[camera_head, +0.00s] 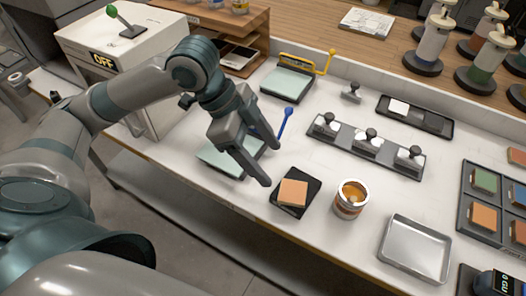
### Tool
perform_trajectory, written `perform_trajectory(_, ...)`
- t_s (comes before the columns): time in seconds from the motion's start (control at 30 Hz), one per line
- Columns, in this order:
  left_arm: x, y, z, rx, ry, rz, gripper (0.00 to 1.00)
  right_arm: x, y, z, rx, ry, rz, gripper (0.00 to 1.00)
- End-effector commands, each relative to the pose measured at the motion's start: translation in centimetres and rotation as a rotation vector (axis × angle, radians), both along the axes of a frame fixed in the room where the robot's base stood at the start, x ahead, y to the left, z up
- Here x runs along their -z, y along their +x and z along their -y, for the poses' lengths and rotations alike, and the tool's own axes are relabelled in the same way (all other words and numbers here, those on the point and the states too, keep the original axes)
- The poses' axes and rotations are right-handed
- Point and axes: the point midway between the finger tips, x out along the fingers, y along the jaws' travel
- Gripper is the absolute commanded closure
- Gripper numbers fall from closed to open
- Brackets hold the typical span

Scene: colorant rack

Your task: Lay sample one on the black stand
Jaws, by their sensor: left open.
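A flat orange-tan sample tile (293,192) lies on a small black square stand (288,208) near the front edge of the white table. No label shows on the tile, so I cannot tell whether it is sample one. My left gripper (271,167) is open and empty, with its fingers pointing down just behind and left of the stand. It appears apart from the tile. My right gripper is not in view.
An orange-brown paint can (351,198) stands right of the stand, with a metal tray (414,250) beyond it. A pale green board (220,158) lies behind my gripper. A rack of colored samples (462,213) is at right. A grey holder with several knobbed blocks (340,146) lies behind.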

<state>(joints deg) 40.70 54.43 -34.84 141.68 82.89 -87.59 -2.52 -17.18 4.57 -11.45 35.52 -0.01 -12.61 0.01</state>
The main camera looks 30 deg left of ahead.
Motion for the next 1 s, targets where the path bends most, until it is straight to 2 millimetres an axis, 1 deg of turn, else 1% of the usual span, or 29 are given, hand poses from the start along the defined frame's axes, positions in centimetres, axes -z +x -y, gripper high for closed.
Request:
perform_trajectory(0.1,-0.77,-0.10,-0.42,0.000,0.000,0.001,0.32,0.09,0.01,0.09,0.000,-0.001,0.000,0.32)
perform_trajectory(0.2,-1.03,-0.16,-0.55,0.000,0.000,0.001,0.32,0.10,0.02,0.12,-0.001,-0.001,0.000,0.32)
perform_trajectory(1.0,-1.02,-0.19,-0.54,0.000,0.000,-0.001,0.32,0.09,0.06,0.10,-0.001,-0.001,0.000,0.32)
